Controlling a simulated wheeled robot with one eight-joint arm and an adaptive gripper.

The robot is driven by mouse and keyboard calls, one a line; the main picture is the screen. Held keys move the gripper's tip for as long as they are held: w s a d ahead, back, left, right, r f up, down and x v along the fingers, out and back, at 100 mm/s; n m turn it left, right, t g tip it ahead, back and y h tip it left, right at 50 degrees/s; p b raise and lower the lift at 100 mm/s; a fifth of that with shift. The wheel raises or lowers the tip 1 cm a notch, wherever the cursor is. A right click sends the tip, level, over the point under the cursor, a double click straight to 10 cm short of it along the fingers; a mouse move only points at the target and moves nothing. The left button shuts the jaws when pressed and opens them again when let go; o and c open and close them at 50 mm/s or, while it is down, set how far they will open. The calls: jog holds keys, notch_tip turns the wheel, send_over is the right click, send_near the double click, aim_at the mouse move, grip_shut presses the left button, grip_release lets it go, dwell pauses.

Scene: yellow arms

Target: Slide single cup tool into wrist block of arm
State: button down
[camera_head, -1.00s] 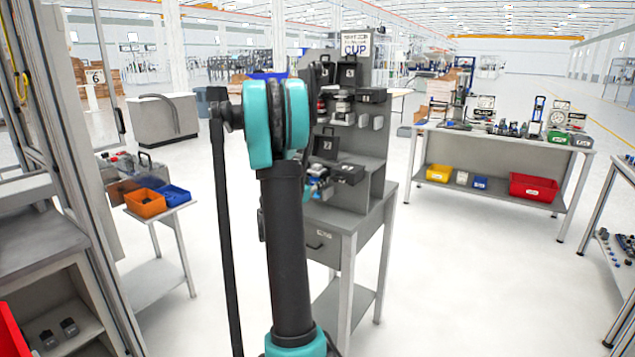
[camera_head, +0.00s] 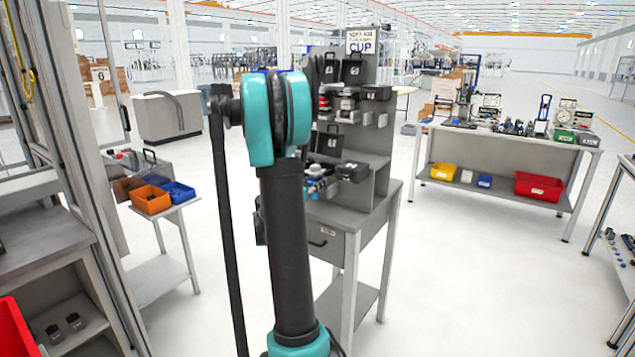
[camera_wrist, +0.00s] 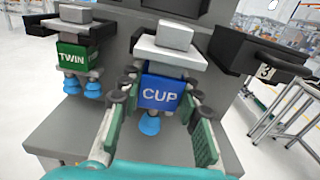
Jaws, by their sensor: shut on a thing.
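The single cup tool (camera_wrist: 159,93) has a blue block marked CUP and a blue suction cup below it. A pale plate and a grey block sit above it. In the wrist view, my gripper (camera_wrist: 157,103) has its green-padded fingers on both sides of the blue block and is shut on it. The tool is still at the grey rack (camera_head: 372,160), in line with its neighbour; I cannot tell whether it is clear of its holder. In the head view, my arm hides the gripper and the tool. I see no yellow arm with a wrist block.
A green TWIN tool (camera_wrist: 74,58) with blue cups hangs to the left. A black bin (camera_wrist: 262,52) marked 3 juts out on the right. A bench with a red bin (camera_head: 538,187) stands at the right, and an orange bin (camera_head: 150,202) at the left. Open floor lies between.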

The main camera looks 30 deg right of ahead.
jog(key=r+v, duration=0.2)
jog(key=v, duration=1.4)
jog(key=shift+a, duration=0.1)
dwell(0.5)
jog(key=w+a+f+n+t+y, duration=0.3)
jog(key=w+a+n+t+y, duration=0.3)
jog(key=w, duration=0.5)
jog(key=w+a+f+n+t+y, duration=0.3)
jog(key=w+a+f+t+y, duration=0.1)
jog(key=w+a, duration=0.5)
jog(key=w+a+f+n+t+y, duration=0.1)
jog(key=w+a+f+n+y, duration=0.2)
jog(key=a, duration=0.5)
jog(key=w+n+y, duration=0.1)
jog(key=w+y, duration=0.1)
jog(key=y, duration=0.1)
jog(key=shift+w+f+y, duration=0.15)
jog(key=shift+f+y, duration=0.1)
jog(key=shift+y, duration=0.05)
